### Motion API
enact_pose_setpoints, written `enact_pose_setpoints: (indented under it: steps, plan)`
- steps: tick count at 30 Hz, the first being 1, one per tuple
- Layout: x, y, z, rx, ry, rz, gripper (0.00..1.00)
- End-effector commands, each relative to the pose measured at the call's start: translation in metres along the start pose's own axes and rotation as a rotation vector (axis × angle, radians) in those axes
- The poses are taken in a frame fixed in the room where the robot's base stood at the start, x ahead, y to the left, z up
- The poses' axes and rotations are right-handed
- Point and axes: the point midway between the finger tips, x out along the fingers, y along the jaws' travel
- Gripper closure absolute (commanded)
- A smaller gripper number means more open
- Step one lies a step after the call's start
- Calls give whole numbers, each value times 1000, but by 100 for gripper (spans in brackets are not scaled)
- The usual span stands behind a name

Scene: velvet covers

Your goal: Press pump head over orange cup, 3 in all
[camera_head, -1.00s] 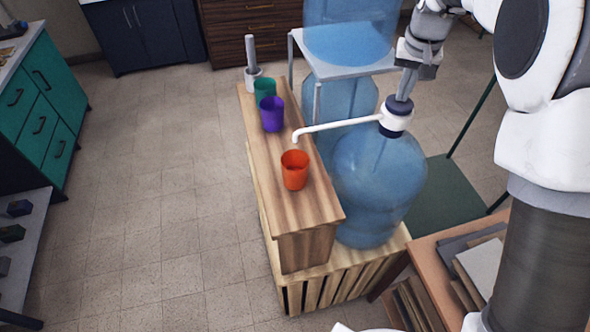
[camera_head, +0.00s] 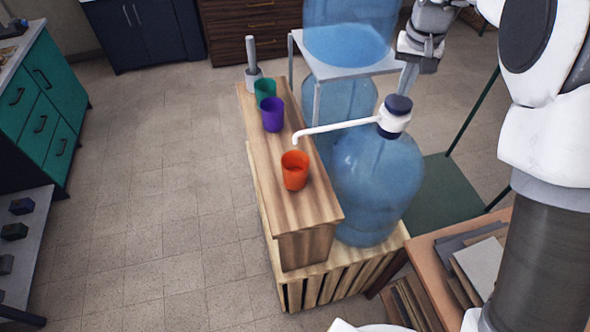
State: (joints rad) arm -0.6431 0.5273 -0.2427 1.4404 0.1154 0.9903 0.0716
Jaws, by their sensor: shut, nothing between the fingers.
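The blue water jug (camera_head: 375,190) stands on the crate with a pump on its neck. The pump head (camera_head: 398,104) has a dark cap over a white collar. Its white spout (camera_head: 335,127) reaches left, and the tip hangs above the orange cup (camera_head: 294,174). The cup stands upright on the wooden ledge; I cannot make out how much liquid is in it. My gripper (camera_head: 405,88) is shut and empty, right by the pump head's far side. Its fingertips look clear of the cap top, but the exact gap is hard to tell.
A purple cup (camera_head: 272,116), a green cup (camera_head: 265,90) and a grey holder with an upright post (camera_head: 252,66) stand farther back on the ledge (camera_head: 305,212). A white stand (camera_head: 345,67) with another jug is behind. A side table (camera_head: 440,262) with boards is at right.

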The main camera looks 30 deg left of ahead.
Motion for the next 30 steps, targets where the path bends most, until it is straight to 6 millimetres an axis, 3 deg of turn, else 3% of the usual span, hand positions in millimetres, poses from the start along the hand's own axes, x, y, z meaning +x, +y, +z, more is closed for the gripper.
enact_pose_setpoints:
  steps: [5,21,30]
  plan:
    - [-6,0,-1,0,1,0,100]
    - [-58,0,-12,0,1,0,100]
    - [-59,0,-12,0,0,0,100]
